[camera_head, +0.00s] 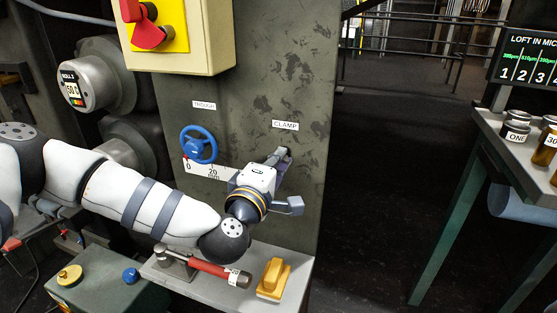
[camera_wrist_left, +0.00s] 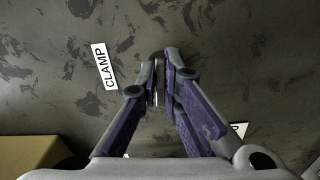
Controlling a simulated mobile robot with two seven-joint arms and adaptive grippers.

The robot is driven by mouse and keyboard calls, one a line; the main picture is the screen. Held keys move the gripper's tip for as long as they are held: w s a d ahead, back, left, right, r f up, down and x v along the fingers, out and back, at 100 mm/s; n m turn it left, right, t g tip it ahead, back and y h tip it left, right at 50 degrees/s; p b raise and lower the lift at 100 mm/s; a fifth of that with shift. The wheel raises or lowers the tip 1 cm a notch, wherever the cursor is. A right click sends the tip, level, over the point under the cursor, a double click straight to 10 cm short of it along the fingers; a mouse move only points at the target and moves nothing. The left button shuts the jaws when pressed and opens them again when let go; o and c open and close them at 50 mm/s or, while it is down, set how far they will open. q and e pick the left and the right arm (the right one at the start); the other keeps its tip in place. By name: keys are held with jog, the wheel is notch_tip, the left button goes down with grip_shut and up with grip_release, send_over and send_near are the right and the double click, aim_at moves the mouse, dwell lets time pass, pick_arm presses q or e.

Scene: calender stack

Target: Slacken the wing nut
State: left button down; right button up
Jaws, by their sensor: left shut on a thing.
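My left gripper (camera_head: 281,157) reaches the grey panel just below the white CLAMP label (camera_head: 285,125). In the left wrist view, its fingers (camera_wrist_left: 160,80) point at the panel and close on the wing nut (camera_wrist_left: 159,68). Only a narrow dark and shiny strip of the wing nut shows between the fingertips; the fingers hide the rest, and its turn angle cannot be told. The CLAMP label (camera_wrist_left: 104,67) stands left of the fingers in that view. My right gripper is not in view.
A blue handwheel (camera_head: 199,144) under the TROUGH label and a scale sit left of my gripper. A yellow box with a red switch (camera_head: 148,30) juts out above. Below, a ledge holds a red-handled tool (camera_head: 215,270) and a yellow block (camera_head: 273,279). The aisle to the right is open.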

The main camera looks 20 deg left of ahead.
pick_arm(q)
jog(key=n, duration=0.3)
jog(key=shift+f+n+b, duration=0.15)
jog(key=shift+n+b, duration=0.2)
jog(key=shift+n, duration=0.05)
jog(key=n+b, duration=0.1)
jog(key=n, duration=0.2)
jog(key=shift+n, duration=0.3)
jog(key=n+b, duration=0.1)
jog(key=n, duration=0.2)
jog(key=shift+n+b, duration=0.9)
jog(key=shift+n, duration=1.1)
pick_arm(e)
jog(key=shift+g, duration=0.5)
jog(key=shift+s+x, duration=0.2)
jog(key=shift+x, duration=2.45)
pick_arm(q)
jog(key=c, duration=1.8)
grip_release()
jog(key=shift+o, duration=0.2)
jog(key=shift+s, duration=0.1)
